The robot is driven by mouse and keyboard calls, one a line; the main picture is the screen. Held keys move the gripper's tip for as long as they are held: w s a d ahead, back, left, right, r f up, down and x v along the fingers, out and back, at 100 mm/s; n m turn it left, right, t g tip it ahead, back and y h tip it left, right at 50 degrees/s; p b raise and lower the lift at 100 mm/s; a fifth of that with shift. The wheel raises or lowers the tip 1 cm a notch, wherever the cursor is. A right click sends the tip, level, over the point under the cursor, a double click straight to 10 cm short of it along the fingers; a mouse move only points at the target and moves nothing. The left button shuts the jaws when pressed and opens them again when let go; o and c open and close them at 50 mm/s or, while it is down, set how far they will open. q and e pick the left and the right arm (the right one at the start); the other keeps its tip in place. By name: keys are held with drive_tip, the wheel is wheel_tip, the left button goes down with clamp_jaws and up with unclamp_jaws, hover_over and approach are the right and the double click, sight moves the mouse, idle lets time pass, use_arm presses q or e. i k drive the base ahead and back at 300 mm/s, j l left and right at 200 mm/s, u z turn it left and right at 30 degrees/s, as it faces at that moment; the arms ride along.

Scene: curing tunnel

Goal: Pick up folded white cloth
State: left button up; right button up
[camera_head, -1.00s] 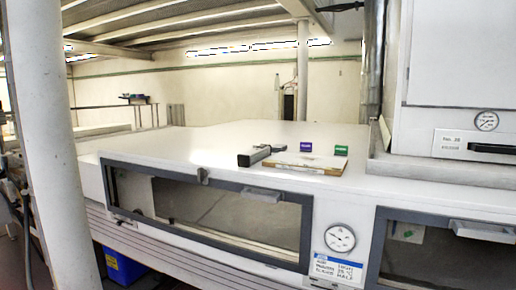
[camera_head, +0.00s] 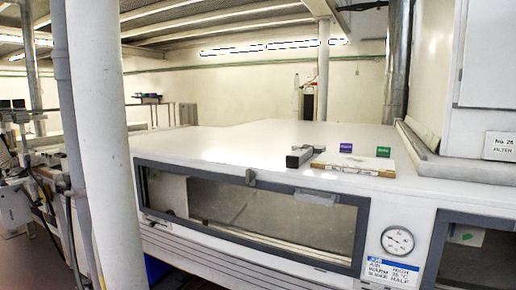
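A flat, whitish, thin item with a tan edge (camera_head: 353,163) lies on the white top of the long machine (camera_head: 240,143). I cannot tell whether it is a folded cloth, paper or a board. No other thing in view is clearly a folded white cloth. Neither of my grippers is in view.
A grey block-like tool (camera_head: 300,156), a purple block (camera_head: 346,148) and a green block (camera_head: 383,152) sit by the flat item. A white column (camera_head: 98,140) stands at front left. A gauge (camera_head: 397,240) is on the machine's front. Most of its top is clear.

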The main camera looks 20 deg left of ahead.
sight(298, 145)
drive_tip(key=j+u, duration=0.3)
drive_tip(key=i+l+u, duration=0.15)
drive_tip(key=l, duration=0.15)
drive_tip(key=i+l+u, duration=0.15)
drive_tip(key=l, duration=0.15)
drive_tip(key=i+l+u, duration=0.15)
drive_tip(key=l, duration=0.15)
